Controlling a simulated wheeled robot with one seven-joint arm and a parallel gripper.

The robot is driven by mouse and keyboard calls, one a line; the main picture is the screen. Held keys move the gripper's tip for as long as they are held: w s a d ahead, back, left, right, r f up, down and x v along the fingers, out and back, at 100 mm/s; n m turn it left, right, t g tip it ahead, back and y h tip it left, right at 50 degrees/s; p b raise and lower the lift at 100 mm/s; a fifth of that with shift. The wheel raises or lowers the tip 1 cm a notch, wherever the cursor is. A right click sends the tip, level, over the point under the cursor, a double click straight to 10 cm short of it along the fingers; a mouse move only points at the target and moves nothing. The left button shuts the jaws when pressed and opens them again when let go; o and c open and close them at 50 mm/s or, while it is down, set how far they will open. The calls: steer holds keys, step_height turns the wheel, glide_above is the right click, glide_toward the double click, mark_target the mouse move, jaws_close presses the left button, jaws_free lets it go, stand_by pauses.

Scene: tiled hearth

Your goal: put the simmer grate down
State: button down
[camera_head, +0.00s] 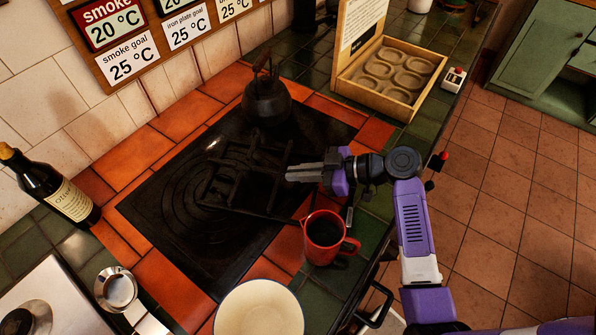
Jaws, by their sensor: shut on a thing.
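The simmer grate (238,181) is a black open frame over the dark iron plate (175,225), whose ring pattern shows to its left. My gripper (292,173) reaches in from the right and is shut on the grate's right side. Black on black makes the grate's edges hard to read, and I cannot tell whether it touches the plate or hangs just above it.
A black kettle (266,101) stands at the plate's back. A red mug (323,238) stands by its right front edge, close below my gripper. A cream bowl (259,312), a metal cup (117,288) and an oil bottle (55,190) surround the front and left. A wooden tray (372,97) stands behind right.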

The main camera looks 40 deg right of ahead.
steer(key=shift+r, duration=0.1)
steer(key=c, duration=1.6)
jaws_free()
steer(key=shift+o, duration=0.2)
steer(key=b+v, duration=0.1)
steer(key=v, duration=1.1)
steer(key=shift+b, duration=0.4)
steer(key=shift+s, duration=0.15)
